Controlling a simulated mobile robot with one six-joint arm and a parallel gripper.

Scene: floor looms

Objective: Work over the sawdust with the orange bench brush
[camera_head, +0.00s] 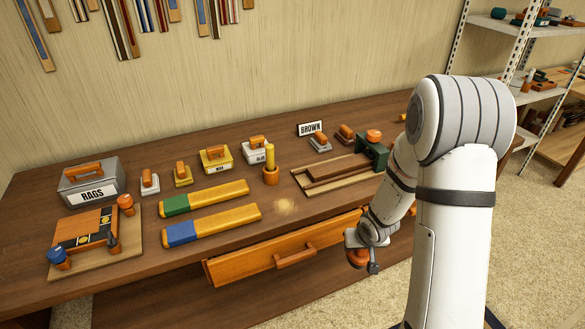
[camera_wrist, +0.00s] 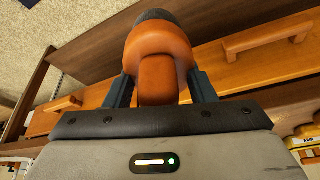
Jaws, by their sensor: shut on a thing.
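The sawdust (camera_head: 285,206) is a small pale patch on the brown bench top (camera_head: 335,202), in front of the orange cup. In the head view only a small part of the brush (camera_head: 356,258) shows beneath the gripper. The brush is well apart from the sawdust.
An open drawer (camera_head: 240,267) juts from the bench front. Yellow bars with green (camera_head: 205,198) and blue (camera_head: 212,223) ends lie left of the sawdust. An orange cup (camera_head: 271,176) stands behind it, and a wooden frame with a green block (camera_head: 372,152) lies right.

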